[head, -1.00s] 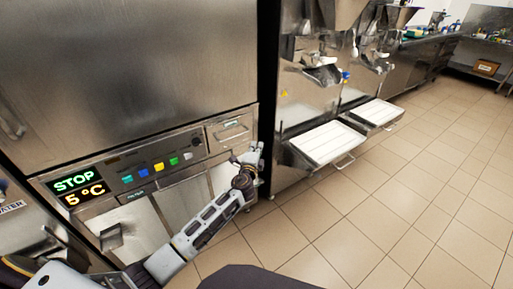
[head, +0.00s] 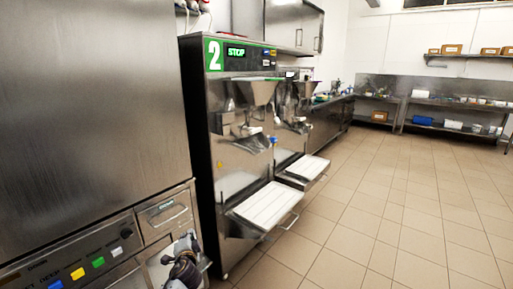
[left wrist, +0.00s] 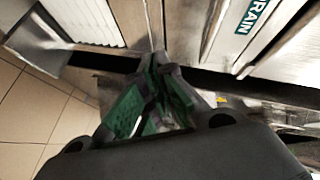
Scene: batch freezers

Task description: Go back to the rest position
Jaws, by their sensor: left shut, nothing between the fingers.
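My left gripper (head: 186,250) shows at the bottom of the head view, in front of the steel cabinet with the coloured buttons. In the left wrist view its fingers (left wrist: 154,85) are closed together with nothing between them. A panel marked "DRAIN" (left wrist: 265,15) lies beyond the fingertips in that view. Most of my left arm is below the head view's edge. My right gripper is not in view.
A batch freezer marked 2 (head: 225,120) stands right of the steel cabinet (head: 90,110), with a white tray (head: 268,205) sticking out. A second tray (head: 307,168) is behind it. Shelves (head: 440,105) line the back wall. The tiled floor (head: 380,210) at the right is clear.

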